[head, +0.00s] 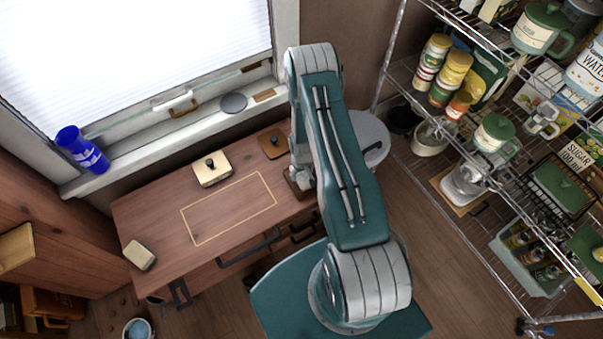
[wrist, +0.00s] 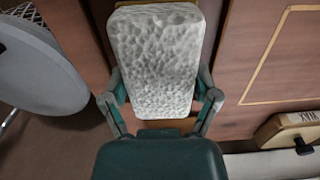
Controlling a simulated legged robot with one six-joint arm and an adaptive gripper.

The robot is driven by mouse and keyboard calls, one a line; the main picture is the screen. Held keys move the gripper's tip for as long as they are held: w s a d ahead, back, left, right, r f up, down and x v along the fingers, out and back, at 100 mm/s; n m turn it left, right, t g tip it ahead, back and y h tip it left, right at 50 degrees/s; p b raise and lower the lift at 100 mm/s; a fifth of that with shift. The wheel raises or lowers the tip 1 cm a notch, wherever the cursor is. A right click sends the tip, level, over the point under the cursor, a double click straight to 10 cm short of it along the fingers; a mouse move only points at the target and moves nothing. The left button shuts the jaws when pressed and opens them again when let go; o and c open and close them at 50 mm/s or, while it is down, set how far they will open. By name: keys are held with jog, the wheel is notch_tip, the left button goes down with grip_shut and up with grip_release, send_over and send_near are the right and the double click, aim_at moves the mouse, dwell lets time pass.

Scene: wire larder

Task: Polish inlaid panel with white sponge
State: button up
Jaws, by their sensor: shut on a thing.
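The white sponge (wrist: 153,60) fills the upper middle of the wrist view, a pitted block with rounded corners. My gripper (wrist: 160,98) is shut on it, one finger on each side. The inlaid panel (head: 228,207) is a thin pale rectangle outline in the brown desk top. Its corner and edges also show at the right of the wrist view (wrist: 284,52), beside the sponge and apart from it in the picture. In the head view my arm hides the sponge and most of my gripper, near the desk's right end. I cannot tell whether the sponge touches the desk.
A cream box with a dark knob (head: 212,170) stands behind the panel, and a brown knobbed piece (head: 272,143) right of it. A pale rounded block (head: 139,255) lies at the desk's left end. A grey round top (head: 371,139) and a loaded wire rack (head: 455,225) stand right.

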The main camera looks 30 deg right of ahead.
jog(key=shift+r, duration=3.5)
